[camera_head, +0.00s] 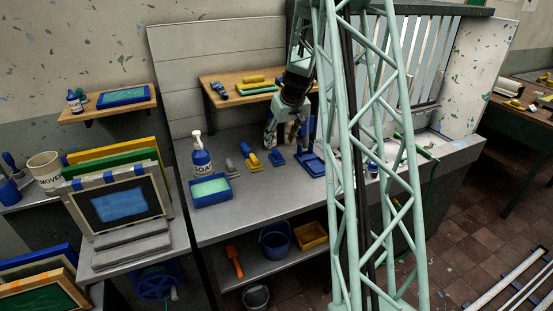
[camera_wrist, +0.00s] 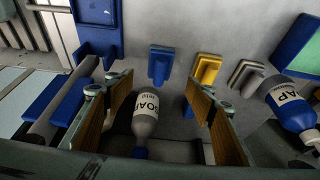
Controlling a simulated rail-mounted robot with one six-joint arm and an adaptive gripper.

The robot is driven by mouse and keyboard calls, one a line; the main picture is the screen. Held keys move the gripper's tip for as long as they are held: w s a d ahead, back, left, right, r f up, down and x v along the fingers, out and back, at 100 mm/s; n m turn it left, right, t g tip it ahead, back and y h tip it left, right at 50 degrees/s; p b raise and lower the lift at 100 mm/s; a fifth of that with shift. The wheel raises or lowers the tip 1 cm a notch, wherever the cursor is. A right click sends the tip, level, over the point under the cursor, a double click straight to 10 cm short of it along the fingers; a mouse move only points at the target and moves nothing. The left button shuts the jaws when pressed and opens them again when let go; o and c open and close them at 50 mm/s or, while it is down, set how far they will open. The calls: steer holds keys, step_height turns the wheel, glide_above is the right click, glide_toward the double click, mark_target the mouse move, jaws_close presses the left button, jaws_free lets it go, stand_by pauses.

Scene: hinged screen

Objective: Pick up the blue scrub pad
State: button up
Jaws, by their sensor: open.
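In the wrist view the blue scrub pad (camera_wrist: 160,66) shows just beyond the fingertips, near the middle. My gripper (camera_head: 286,143) is over the back of the counter, behind the pad in the head view. In the wrist view my gripper (camera_wrist: 158,84) is open, its two wood-coloured finger faces apart. A grey bottle labelled SOAP (camera_wrist: 145,115) shows between the fingers; I cannot tell whether they touch it. The pad is not between the fingers.
A blue soap bottle (camera_head: 201,158) and a blue tray with a green inside (camera_head: 211,190) are farther left. A wooden shelf (camera_head: 215,97) hangs behind.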

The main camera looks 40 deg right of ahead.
mark_target(277, 151)
steer(key=shift+x, duration=3.15)
steer(key=shift+f, duration=0.1)
steer(key=shift+x, duration=2.5)
steer(key=shift+w, duration=0.1)
steer(key=shift+c, duration=0.5)
steer(key=c, duration=0.9)
